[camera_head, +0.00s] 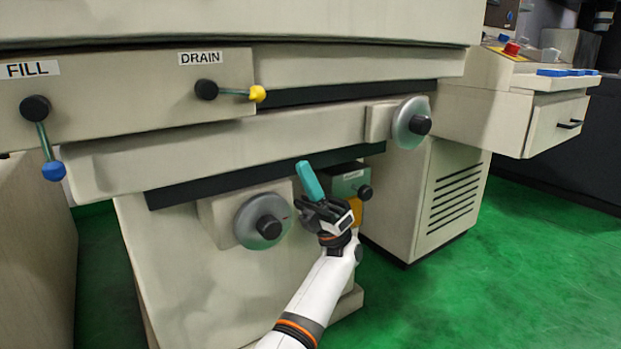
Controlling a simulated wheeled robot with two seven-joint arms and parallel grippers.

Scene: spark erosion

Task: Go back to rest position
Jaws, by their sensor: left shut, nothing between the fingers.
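My left gripper (318,210) is in front of the machine's lower right part, on the white arm that comes up from the bottom edge. Its fingers are shut with nothing between them. A teal bar-shaped handle (309,181) stands tilted just above the fingers in the picture; I cannot tell whether they touch it. A small dark green box (346,178) with a black knob (365,192) is behind the gripper, partly hidden. My right gripper is out of view.
A handwheel (262,221) is close left of the gripper, another (411,122) is up and right. The FILL lever (44,140) and DRAIN lever (232,91) stick out at the left. A vented cabinet (425,200) stands at right. Green floor (510,260) is clear at lower right.

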